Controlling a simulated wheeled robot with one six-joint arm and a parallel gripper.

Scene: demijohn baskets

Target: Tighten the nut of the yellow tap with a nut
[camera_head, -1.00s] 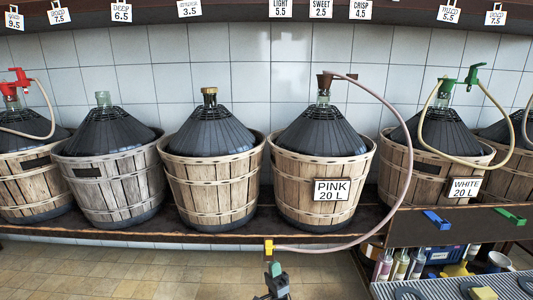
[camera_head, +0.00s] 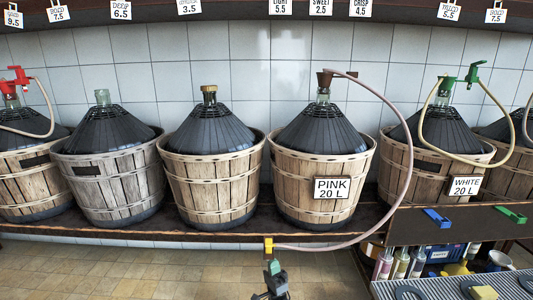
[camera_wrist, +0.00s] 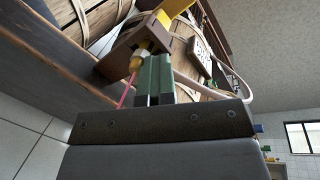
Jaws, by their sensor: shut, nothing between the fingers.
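The yellow tap (camera_head: 268,244) sits at the front edge of the shelf, below the pink-labelled basket, at the end of a pale pink hose (camera_head: 340,246). In the wrist view, yellow parts (camera_wrist: 162,19) show at the top by a brown bracket, and a small yellow rounded piece, perhaps the nut (camera_wrist: 137,60), shows just left of my fingertips. My gripper (camera_head: 272,261) is just below the tap, pointing up, with its green fingers (camera_wrist: 154,65) shut together and nothing between them. Whether the fingertips touch the nut cannot be told.
The hose arcs from the brown stopper (camera_head: 325,78) of the pink demijohn. At the lower right is a ribbed tray (camera_head: 440,288) with several small items. The floor (camera_head: 120,275) at lower left is clear.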

